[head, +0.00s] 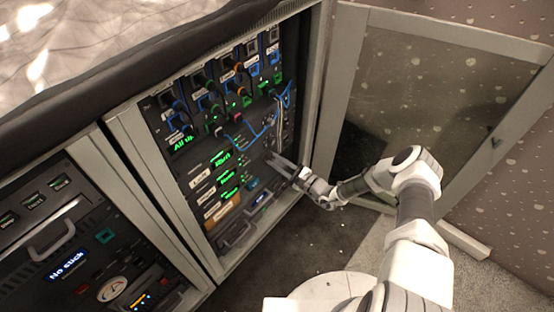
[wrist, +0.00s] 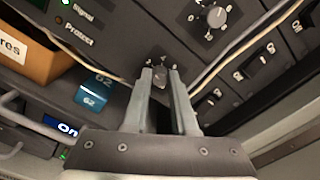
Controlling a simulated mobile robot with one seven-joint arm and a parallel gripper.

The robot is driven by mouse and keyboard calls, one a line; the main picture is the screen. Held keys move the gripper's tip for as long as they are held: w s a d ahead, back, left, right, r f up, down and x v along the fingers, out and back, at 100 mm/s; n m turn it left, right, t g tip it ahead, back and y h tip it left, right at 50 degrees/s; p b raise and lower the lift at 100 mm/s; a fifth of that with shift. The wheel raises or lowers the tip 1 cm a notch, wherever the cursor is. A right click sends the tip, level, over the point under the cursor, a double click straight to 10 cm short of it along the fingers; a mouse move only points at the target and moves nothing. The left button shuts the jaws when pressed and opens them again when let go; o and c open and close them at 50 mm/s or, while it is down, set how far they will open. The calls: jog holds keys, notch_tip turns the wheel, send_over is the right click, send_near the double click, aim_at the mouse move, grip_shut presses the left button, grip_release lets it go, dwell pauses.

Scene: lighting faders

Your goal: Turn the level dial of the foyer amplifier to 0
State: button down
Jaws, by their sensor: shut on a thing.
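My gripper (wrist: 160,78) is at the dark panel in the wrist view, its two grey fingers closed on the sides of a small dark dial (wrist: 159,77). The fingers hide much of this dial, and its pointer and scale cannot be read. I see no readable foyer amplifier label, so I cannot tell from a name which unit this is. In the head view my gripper (head: 281,166) reaches the lower right of the open rack, and the dial is too small to make out.
Another dial (wrist: 216,16) with a marked scale sits above right. Pale cables (wrist: 240,45) run past both sides of my gripper. An orange box (wrist: 25,50) and a blue "62" block (wrist: 93,90) are at left.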

jog(key=n+p, duration=0.2)
jog(key=n, duration=0.3)
jog(key=shift+n, duration=0.3)
jog(key=n+p, duration=0.2)
jog(key=n, duration=0.3)
jog(key=shift+f+p, duration=0.1)
jog(key=shift+p, duration=0.2)
jog(key=shift+n, duration=0.4)
jog(key=c, duration=0.7)
grip_release()
jog(key=shift+s+d, duration=0.1)
jog(key=p+v, duration=0.3)
jog(key=v, duration=1.4)
jog(key=shift+p, duration=0.3)
jog(key=shift+s+d, duration=0.1)
